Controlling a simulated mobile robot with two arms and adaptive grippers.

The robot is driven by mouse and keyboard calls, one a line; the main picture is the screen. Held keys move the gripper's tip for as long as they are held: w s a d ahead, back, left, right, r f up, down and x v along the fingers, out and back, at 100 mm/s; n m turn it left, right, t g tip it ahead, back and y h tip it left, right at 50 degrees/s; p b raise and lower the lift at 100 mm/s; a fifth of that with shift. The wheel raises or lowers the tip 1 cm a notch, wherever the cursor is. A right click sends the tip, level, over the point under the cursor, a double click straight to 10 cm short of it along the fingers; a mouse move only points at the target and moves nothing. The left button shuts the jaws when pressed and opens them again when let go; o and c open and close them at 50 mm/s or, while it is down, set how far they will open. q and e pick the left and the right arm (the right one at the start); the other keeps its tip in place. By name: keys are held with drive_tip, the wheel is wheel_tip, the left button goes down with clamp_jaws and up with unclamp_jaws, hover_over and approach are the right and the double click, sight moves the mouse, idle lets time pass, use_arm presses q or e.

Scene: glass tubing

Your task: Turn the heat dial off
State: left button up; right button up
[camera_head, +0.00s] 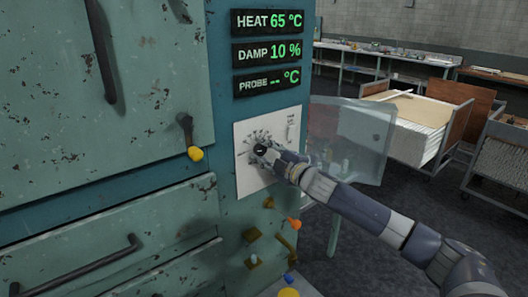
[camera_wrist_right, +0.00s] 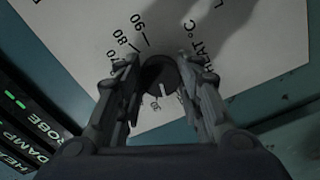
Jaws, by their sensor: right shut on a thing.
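The heat dial is a round black knob on a white plate (camera_head: 247,178) on the teal cabinet. The knob (camera_wrist_right: 160,78) shows in the right wrist view with a pale pointer line on it. Temperature marks such as 80 and 90 are printed around it. My right gripper (camera_head: 263,153) is at the dial, and its two fingers (camera_wrist_right: 160,72) stand on either side of the knob, shut on it. The fingers hide part of the scale. The heat display (camera_head: 268,20) reads 65 °C. My left gripper is not in view.
Below the display are a damp readout (camera_head: 267,52) at 10 % and a probe readout (camera_head: 267,82) with dashes. A yellow-tipped lever (camera_head: 194,153) and several coloured knobs sit nearby. A clear panel (camera_head: 349,139) stands right of the plate. Carts (camera_head: 440,150) stand farther right.

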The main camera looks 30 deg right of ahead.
drive_tip(key=shift+n, duration=1.7)
drive_tip(key=o, duration=1.1)
drive_tip(key=shift+c, duration=0.2)
drive_tip(key=s, duration=1.2)
drive_tip(key=shift+d, duration=0.45)
